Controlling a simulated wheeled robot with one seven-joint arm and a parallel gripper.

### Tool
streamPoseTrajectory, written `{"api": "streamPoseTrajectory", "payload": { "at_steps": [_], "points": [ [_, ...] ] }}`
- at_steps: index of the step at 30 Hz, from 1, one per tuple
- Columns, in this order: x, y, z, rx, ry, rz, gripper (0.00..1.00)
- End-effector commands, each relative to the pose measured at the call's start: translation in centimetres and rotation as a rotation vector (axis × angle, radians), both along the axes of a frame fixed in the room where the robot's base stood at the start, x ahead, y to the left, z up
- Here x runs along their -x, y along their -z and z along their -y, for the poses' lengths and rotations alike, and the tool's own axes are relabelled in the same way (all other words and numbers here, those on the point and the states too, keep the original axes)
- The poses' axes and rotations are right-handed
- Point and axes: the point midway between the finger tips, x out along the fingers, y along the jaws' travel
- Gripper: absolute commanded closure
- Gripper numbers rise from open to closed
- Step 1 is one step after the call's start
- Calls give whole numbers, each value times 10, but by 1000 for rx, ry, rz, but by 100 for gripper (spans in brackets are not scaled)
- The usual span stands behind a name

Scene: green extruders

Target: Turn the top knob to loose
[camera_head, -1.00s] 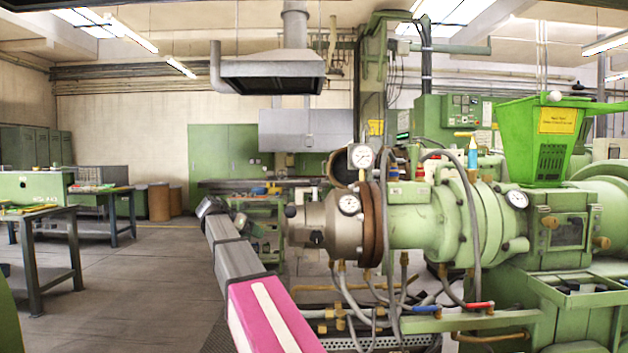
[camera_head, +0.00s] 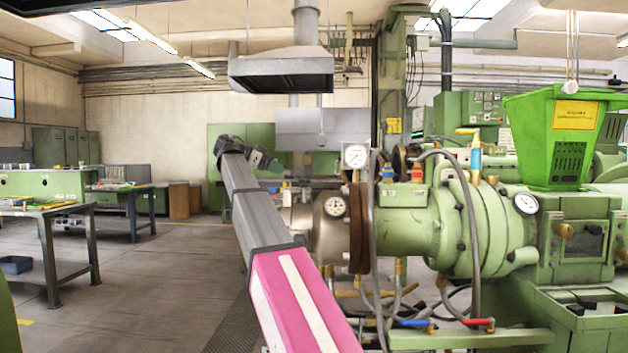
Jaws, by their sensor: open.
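The green extruder (camera_head: 405,221) stands at the right with its barrel pointing left. A brass-yellow handle (camera_head: 467,131) sits on a light blue stem (camera_head: 475,158) on top of its housing. I cannot tell which of these is the top knob. The metal head end (camera_head: 328,240) of the barrel is partly hidden by my arm. My arm (camera_head: 262,215) rises from the bottom middle to a dark joint left of the barrel. My gripper's fingers do not show.
Round gauges sit at the barrel's end (camera_head: 335,206), above it (camera_head: 355,155) and on the housing (camera_head: 525,203). Grey hoses (camera_head: 472,235) loop around the barrel. A bright green hopper (camera_head: 530,140) stands at the right. The floor (camera_head: 150,285) at the left is open up to a workbench (camera_head: 45,212).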

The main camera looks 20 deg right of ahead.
Motion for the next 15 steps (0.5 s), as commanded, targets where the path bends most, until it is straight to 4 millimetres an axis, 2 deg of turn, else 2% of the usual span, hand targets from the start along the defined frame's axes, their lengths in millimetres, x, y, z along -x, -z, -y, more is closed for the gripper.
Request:
{"api": "streamPoseTrajectory", "payload": {
  "at_steps": [5, 15],
  "points": [
    [1, 5, 13, 1, 3, 1, 26],
    [1, 28, 67, 0, 3, -1, 26]
  ]
}}
